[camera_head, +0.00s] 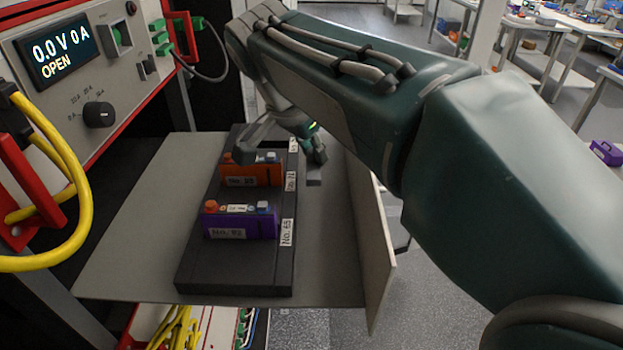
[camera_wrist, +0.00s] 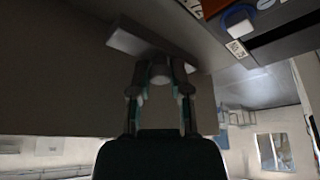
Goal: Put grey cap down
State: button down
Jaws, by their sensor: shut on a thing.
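My gripper (camera_head: 318,152) is low over the grey shelf (camera_head: 140,245), just right of the black battery tray (camera_head: 235,280). In the wrist view its two fingers are closed on a small, round grey cap (camera_wrist: 160,73). The cap is next to a flat grey block (camera_wrist: 135,38) on the shelf; I cannot tell whether they touch. In the head view the cap is hidden by the fingers, and part of the grey block (camera_head: 314,181) shows below them.
The tray holds an orange battery (camera_head: 255,175) and a purple battery (camera_head: 240,225). The cycler panel (camera_head: 85,65), reading 0.0 V 0 A OPEN, stands left with yellow cables (camera_head: 65,165). An upright panel (camera_head: 372,240) edges the shelf's right side. The shelf is clear left of the tray.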

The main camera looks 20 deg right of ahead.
aim_at(325, 190)
jog(key=x, duration=0.2)
jog(key=s+x, duration=0.1)
jog(key=x, duration=0.2)
jog(key=shift+a+f, duration=0.15)
jog(key=shift+f, duration=0.45)
jog(key=shift+a, duration=0.45)
jog(key=c, duration=0.7)
grip_release()
jog(key=shift+o, duration=0.6)
jog(key=shift+d, duration=0.25)
